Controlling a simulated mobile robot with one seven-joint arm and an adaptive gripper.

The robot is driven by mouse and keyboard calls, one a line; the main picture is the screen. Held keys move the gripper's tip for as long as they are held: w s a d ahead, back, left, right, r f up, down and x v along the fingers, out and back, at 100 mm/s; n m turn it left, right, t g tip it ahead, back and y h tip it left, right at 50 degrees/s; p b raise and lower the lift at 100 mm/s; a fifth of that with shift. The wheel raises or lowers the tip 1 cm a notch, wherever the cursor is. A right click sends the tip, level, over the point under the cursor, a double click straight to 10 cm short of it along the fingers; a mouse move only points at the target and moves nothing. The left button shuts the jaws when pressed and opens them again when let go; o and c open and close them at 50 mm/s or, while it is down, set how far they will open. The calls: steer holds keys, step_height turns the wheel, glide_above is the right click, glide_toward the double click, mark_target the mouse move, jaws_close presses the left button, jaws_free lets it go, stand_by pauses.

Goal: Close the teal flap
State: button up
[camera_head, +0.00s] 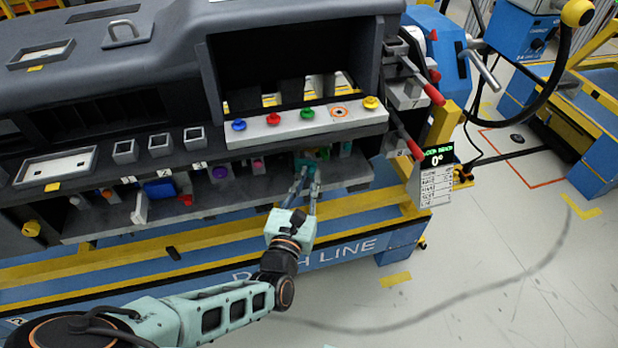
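A small teal part (307,158), which looks like the teal flap, is on the lower grey ledge of the dashboard module, under the white button strip. It is small and partly hidden by my fingers, so its angle is hard to tell. My gripper (309,174) reaches up to it from below, with its fingertips at or just in front of the teal part. The two fingers stand a little apart, with a gap showing between them. I cannot tell whether they touch the flap.
Above is a white strip (305,124) with several coloured buttons. The lower ledge (240,194) holds a blue block (160,189), a purple knob (220,172) and other small controls. Red-tipped levers (430,91) stick out at right. Open floor lies at the lower right.

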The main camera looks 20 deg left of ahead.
jaws_close()
steer(key=shift+w+d+n+g+y+p, duration=0.25)
steer(key=shift+w+n+g+y+p, duration=0.25)
steer(key=shift+n+y+p, duration=0.75)
steer(key=shift+w+d+n+g+y+p, duration=0.2)
steer(key=shift+w+n+g+y+p, duration=0.45)
steer(key=shift+y+p, duration=1.1)
steer(key=shift+w+d+n+g+y+p, duration=0.25)
steer(key=shift+w+n+y+p, duration=0.15)
steer(key=shift+n+y+p, duration=0.9)
